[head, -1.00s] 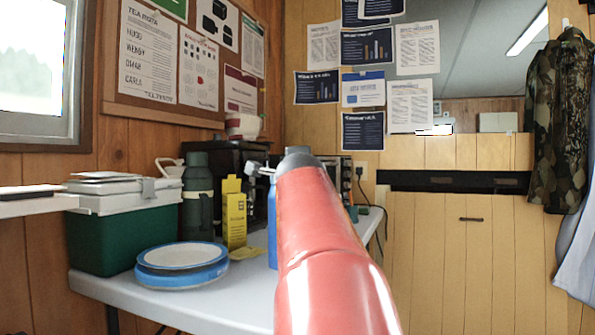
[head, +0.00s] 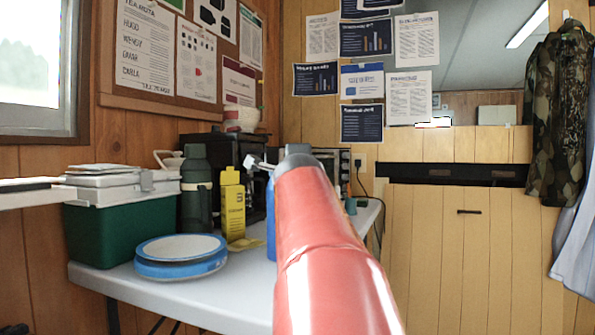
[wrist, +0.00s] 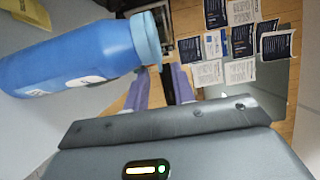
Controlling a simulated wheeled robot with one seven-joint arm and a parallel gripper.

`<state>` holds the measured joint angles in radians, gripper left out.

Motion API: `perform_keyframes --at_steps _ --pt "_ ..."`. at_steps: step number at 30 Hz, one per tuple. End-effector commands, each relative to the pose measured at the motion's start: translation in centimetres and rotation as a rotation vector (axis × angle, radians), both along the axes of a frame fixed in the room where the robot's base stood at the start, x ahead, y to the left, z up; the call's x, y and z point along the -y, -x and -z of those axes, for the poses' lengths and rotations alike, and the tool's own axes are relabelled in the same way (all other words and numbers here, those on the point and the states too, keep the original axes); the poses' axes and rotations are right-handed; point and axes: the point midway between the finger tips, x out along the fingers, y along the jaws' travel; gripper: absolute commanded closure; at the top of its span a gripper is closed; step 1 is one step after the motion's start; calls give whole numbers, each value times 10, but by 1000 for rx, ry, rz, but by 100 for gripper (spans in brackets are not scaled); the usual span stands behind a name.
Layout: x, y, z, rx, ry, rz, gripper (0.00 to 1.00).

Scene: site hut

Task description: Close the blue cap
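A blue bottle (wrist: 70,62) fills the upper left of the wrist view, lying sideways in that picture. Its lighter blue cap (wrist: 146,38) is at the bottle's right end. I cannot tell how far the cap is closed. My gripper (wrist: 162,88) shows two purple-grey fingers with a gap between them. It is open and holds nothing that I can see. The fingertips are close to the cap; whether they touch it is unclear. In the head view only a narrow strip of the bottle (head: 271,220) shows beside my red arm, which hides the rest.
Jackets (head: 557,120) hang at the right.

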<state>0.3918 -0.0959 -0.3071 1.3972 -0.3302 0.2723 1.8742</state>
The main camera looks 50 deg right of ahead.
Motion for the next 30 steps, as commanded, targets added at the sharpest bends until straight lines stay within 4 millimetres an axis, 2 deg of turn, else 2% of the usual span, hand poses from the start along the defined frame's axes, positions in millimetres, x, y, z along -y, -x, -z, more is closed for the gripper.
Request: perform_keyframes --at_steps 8,21,30 --pt "-3 4 -1 2 1 0 75" --pt "-49 51 0 1 0 1 75" --pt "-56 55 0 1 1 0 75"
